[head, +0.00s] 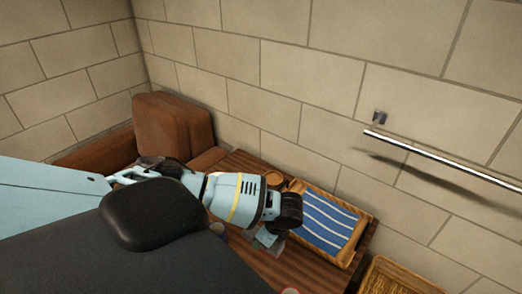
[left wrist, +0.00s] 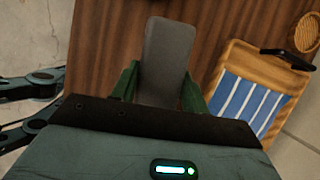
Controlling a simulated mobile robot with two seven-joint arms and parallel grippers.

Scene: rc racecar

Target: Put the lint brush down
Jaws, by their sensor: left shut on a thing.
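The lint brush (left wrist: 168,50) shows in the left wrist view as a flat grey piece with a rounded end. My left gripper (left wrist: 158,86) is shut on it, with a green finger on each side. The brush lies over the brown wooden tabletop (left wrist: 100,45); I cannot tell whether it touches the wood. In the head view my left gripper (head: 268,238) is over the table, left of the striped tray, mostly hidden by its own wrist. My right gripper is not identifiable in either view.
A wicker tray (head: 352,250) with a blue and white striped cloth (head: 322,222) stands right of my gripper. A round wicker item (head: 273,178) sits behind. A brown armchair (head: 175,125) stands at the back left. A wicker basket (head: 385,278) is at lower right. A metal rail (head: 440,160) crosses the wall.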

